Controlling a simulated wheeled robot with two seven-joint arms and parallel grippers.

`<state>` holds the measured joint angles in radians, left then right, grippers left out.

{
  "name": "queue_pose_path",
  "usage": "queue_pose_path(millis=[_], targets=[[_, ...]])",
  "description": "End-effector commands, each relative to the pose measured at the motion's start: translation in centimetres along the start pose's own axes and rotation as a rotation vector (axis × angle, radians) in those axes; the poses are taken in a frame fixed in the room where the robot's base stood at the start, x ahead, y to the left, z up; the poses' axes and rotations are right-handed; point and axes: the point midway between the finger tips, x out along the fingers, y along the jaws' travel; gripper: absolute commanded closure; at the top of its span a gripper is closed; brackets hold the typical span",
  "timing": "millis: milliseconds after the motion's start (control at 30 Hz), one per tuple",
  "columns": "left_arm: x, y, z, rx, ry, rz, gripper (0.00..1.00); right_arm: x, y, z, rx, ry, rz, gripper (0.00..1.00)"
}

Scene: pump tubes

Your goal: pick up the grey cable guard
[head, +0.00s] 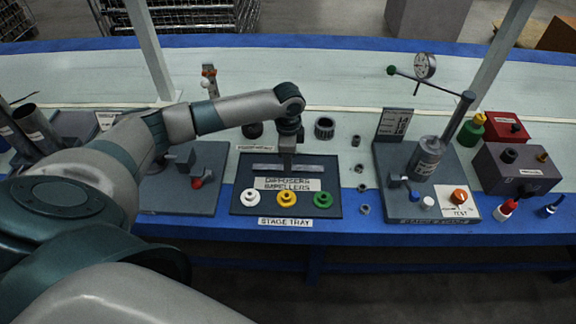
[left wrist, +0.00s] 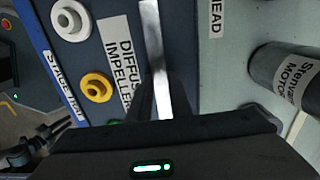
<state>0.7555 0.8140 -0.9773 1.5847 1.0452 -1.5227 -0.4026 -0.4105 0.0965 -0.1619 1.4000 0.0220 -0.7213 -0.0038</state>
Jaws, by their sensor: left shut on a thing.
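The grey cable guard (head: 264,168) is a long, thin metallic strip lying crosswise over the dark stage tray (head: 240,205). In the left wrist view the guard (left wrist: 153,45) runs down from the top edge to between my fingers. My left gripper (head: 287,167) points down from above and is shut on the guard near its middle; its fingers also show in the left wrist view (left wrist: 162,100). I cannot tell whether the guard touches the tray or hangs just above it. My right gripper is not in view.
White (head: 250,197), yellow (head: 287,197) and green (head: 322,199) impellers sit along the tray's front. A black ring (head: 324,128) stands behind the tray. A test stand with a gauge (head: 425,66) is on the right, beside a dark box (head: 515,170). Small nuts lie between tray and stand.

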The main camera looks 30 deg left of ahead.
Motion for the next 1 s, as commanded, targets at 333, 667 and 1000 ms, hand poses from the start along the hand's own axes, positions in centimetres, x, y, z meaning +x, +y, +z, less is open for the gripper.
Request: queue_pose_path(millis=[333, 667, 1000], targets=[[-2.3, -0.1, 0.0, 0.001, 0.002, -0.002, 1.0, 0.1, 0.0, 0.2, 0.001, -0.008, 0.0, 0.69], [-6.5, 3.0, -3.0, 0.006, 0.004, 0.0, 1.0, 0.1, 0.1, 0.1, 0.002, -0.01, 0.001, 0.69], [-10.0, 7.1, -7.0, 0.004, 0.002, 0.0, 1.0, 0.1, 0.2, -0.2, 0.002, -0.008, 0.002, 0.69]])
